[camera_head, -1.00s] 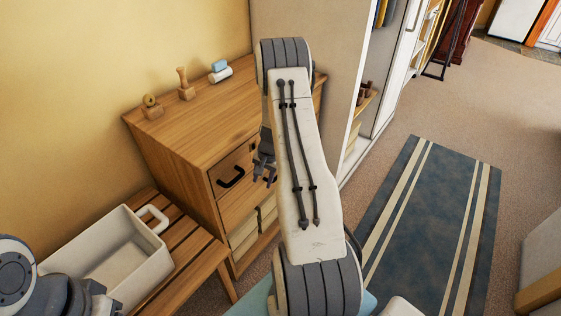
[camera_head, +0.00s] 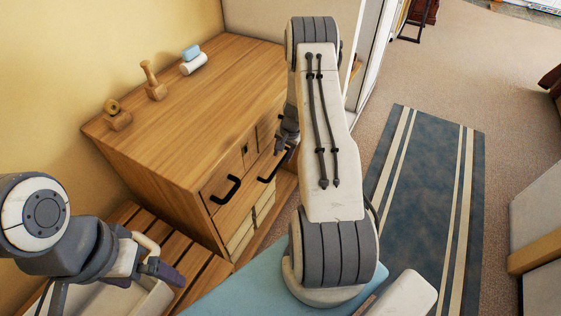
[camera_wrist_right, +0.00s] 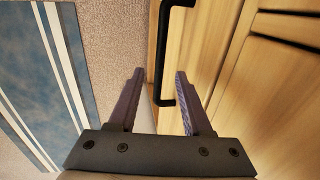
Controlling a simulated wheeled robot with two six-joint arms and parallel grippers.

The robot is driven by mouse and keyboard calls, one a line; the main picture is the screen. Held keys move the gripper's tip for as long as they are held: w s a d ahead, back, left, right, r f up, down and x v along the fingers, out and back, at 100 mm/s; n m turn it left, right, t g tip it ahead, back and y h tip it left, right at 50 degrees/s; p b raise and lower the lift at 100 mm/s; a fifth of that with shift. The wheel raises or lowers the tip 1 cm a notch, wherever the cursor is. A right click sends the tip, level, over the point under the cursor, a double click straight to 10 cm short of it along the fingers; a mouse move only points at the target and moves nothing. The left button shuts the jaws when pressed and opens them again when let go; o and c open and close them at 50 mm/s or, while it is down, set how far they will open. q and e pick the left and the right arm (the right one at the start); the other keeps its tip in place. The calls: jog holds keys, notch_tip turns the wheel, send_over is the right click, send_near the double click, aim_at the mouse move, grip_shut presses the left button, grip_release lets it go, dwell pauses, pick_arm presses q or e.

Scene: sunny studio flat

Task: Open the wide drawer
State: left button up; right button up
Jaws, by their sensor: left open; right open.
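The wooden dresser (camera_head: 170,120) stands against the wall in the head view. The wide drawer (camera_head: 238,205) looks shut, below a smaller upper drawer. Its black bar handle (camera_head: 272,166) is beside my right gripper (camera_head: 287,146), which is partly hidden by my own arm. My left gripper (camera_head: 146,272) is open and empty at the lower left, over the slatted bench.
Small wooden objects (camera_head: 153,85) and rolled cloths (camera_head: 193,63) sit on the dresser top. A smaller drawer has its own black handle (camera_head: 226,190). A blue striped rug (camera_head: 425,200) lies on open floor to the right.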

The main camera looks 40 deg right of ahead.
aim_at(279, 165)
jog(key=f, duration=0.3)
jog(key=w+f, duration=0.1)
jog(key=f, duration=0.1)
jog(key=shift+a+f, duration=0.15)
jog(key=shift+a, duration=0.1)
grip_shut()
dwell(1.2)
